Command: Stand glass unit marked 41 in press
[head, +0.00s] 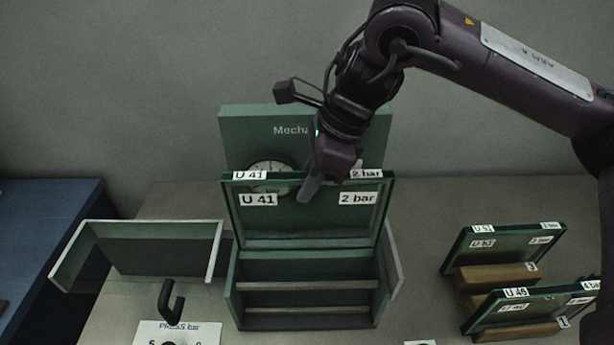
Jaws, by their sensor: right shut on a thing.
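The glass unit marked U 41 (308,228) is a green-framed pane labelled "U 41" and "2 bar". It stands nearly upright at the mouth of the green press (305,312), in front of its back panel with a gauge. My right gripper (318,190) is shut on the unit's top edge, near the middle. The unit's lower edge appears close to the press's inner shelf; I cannot tell whether it touches. The press front is open, showing horizontal bars inside. My left gripper is not in view.
An open flap or tray (160,250) juts out left of the press, above a dark hook-shaped handle (170,302) and a "PRESS bar" plate (178,334). A blue cabinet (45,235) stands at the left.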

